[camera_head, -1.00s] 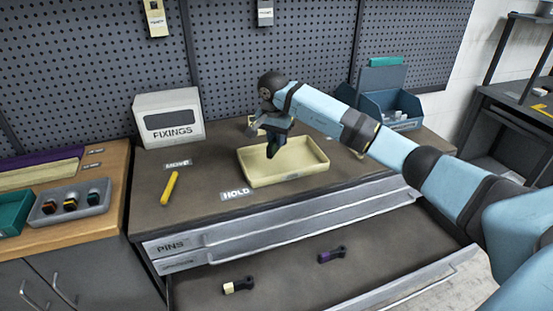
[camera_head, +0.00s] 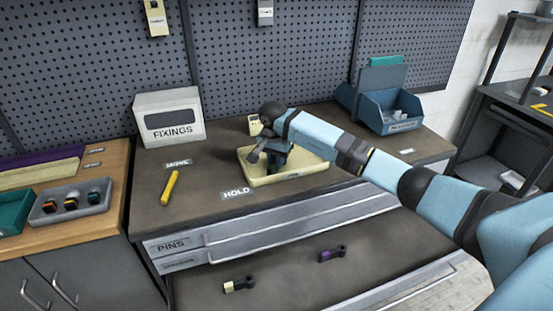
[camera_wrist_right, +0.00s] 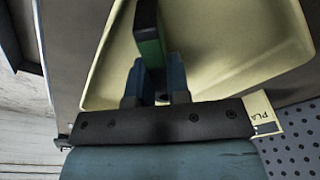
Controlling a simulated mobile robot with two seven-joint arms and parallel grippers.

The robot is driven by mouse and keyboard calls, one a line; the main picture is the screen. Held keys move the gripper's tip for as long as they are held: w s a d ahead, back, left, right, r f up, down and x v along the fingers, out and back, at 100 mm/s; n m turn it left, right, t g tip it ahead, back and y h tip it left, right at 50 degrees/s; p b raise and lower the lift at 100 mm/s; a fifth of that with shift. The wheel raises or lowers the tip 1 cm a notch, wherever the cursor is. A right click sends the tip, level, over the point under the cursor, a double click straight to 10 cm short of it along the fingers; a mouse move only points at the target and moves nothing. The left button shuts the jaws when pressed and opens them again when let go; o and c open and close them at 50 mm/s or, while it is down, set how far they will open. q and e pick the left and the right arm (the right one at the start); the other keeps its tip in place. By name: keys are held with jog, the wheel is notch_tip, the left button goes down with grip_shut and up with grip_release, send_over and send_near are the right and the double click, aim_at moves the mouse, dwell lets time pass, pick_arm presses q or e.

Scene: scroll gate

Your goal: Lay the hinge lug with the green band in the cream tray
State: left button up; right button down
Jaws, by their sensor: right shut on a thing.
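The cream tray (camera_head: 300,178) sits on the grey worktop behind the HOLD label. My right gripper (camera_head: 258,174) is over and partly inside the tray, pointing down. In the right wrist view my right gripper (camera_wrist_right: 155,72) is shut on the dark hinge lug with the green band (camera_wrist_right: 150,50), over the floor of the cream tray (camera_wrist_right: 285,50). Whether the lug touches the tray floor I cannot tell. In the head view the gripper mostly hides the lug. My left gripper is not in view.
The open drawer in front holds a lug with a cream band (camera_head: 238,286) and one with a purple band (camera_head: 333,254). A yellow marker-like rod (camera_head: 170,187) lies left of the tray. A FIXINGS box (camera_head: 168,118) and a blue bin (camera_head: 385,105) stand behind.

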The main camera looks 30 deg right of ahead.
jog(key=c, duration=1.1)
grip_release()
